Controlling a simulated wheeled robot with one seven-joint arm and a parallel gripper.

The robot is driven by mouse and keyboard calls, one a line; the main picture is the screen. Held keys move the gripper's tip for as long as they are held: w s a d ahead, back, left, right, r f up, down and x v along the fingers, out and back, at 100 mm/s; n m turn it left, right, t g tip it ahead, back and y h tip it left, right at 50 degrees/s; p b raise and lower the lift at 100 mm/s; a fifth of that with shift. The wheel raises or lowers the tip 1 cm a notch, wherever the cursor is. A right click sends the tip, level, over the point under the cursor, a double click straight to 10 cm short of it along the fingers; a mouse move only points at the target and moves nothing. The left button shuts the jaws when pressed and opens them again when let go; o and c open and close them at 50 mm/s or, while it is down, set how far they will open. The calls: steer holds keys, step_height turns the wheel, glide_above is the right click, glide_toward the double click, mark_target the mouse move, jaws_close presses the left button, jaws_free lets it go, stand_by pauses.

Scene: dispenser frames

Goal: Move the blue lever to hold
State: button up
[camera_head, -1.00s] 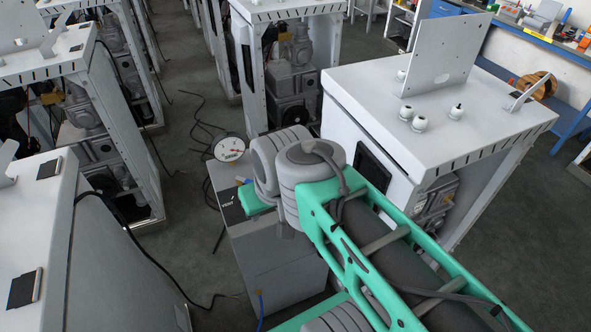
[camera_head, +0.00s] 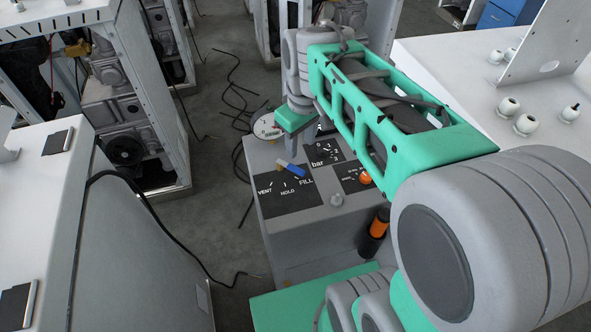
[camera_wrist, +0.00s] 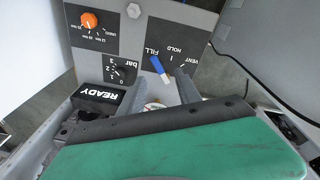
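The blue lever (camera_head: 294,170) is on a black plate (camera_head: 275,202) marked VENT, HOLD and FILL, on top of the grey dispenser. Its blue end points toward FILL and its pale end away from the labels. In the wrist view the lever (camera_wrist: 157,66) again has its blue end by FILL. My gripper (camera_head: 291,150) is above the panel, just behind the lever in the head view.
A round gauge (camera_head: 266,126) stands behind. White cabinets flank the dispenser on the left (camera_head: 40,215) and right (camera_head: 440,80). Black cables lie on the floor.

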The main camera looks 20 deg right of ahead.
mark_target(297, 169)
steer(key=w+f+n, duration=0.1)
steer(key=f, duration=0.1)
steer(key=w+f+n+g+b, duration=0.1)
steer(key=w+f, duration=0.2)
steer(key=f, duration=0.1)
steer(key=shift+w+d+f+n+g+b, duration=0.2)
steer(key=shift+f+n+g+b, duration=0.1)
steer(key=shift+n, duration=0.1)
step_height(297, 169, down, 7)
steer(key=shift+s+r+p, duration=0.1)
steer(key=shift+p, duration=0.35)
steer(key=shift+c, duration=0.2)
jaws_close()
